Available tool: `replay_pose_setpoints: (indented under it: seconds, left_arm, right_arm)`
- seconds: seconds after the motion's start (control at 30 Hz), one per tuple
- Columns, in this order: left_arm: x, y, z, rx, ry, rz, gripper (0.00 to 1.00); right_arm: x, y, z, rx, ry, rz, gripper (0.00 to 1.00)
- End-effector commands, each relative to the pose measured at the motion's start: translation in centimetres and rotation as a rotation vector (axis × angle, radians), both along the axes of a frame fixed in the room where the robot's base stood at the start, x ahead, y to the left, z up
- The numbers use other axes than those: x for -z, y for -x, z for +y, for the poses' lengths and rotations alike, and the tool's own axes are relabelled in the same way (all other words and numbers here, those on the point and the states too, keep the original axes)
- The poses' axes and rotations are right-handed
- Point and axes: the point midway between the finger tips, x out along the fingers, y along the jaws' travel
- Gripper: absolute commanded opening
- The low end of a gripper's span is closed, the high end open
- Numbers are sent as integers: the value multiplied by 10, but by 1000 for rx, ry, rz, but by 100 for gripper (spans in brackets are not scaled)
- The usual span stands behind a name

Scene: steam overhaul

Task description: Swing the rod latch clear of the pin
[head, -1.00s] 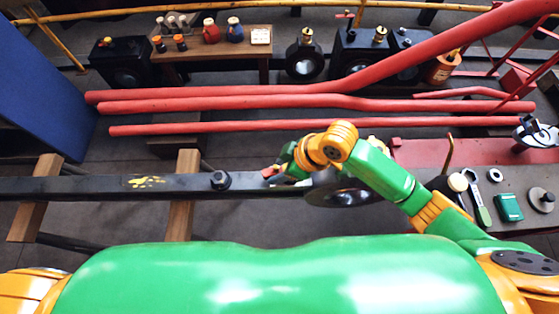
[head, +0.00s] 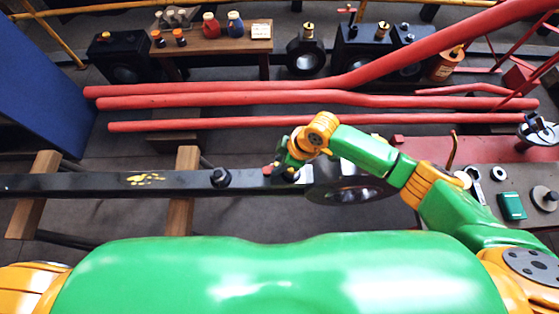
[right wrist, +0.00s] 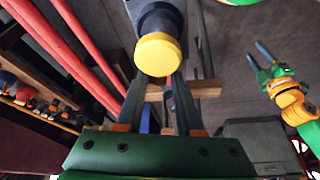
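The long black rod (head: 105,182), with a yellow mark, lies across the wooden blocks. A black knob (head: 220,177) stands on it. My right gripper (head: 283,170) is at the rod's right end, by a small red piece (head: 267,170); I cannot tell whether they touch. In the right wrist view a black cylinder with a yellow cap (right wrist: 157,55) stands in front of the fingers and hides their tips; a gap shows between the fingers lower down. I cannot tell latch from pin here. My left gripper (right wrist: 262,58) is open and empty, apart from the rod.
A dark round part (head: 350,185) lies right of the gripper. Red pipes (head: 230,102) run behind the rod. A red bench (head: 425,150) at the right holds a green box (head: 511,206) and tools. A wooden table (head: 262,55) stands at the back.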

Motion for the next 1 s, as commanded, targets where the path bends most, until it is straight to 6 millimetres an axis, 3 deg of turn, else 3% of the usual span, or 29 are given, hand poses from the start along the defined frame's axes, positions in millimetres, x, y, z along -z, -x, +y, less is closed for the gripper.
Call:
replay_pose_setpoints:
  seconds: [0.03, 0.1, 0.13, 0.57, 1.0]
  left_arm:
    - [0, 0, 0, 0, 0, 0, 50]
    - [0, 0, 0, 0, 0, 0, 50]
    - [0, 0, 0, 0, 0, 0, 50]
    - [8, 0, 0, 0, 0, 0, 50]
    - [53, 0, 0, 0, 0, 0, 50]
  right_arm:
    - [0, 0, 0, 0, 0, 0, 20]
    - [0, 0, 0, 0, 0, 0, 1]
    - [0, 0, 0, 0, 0, 0, 0]
    - [2, -2, 1, -59, -1, 0, 0]
    - [6, -15, 6, -418, -2, -3, 0]
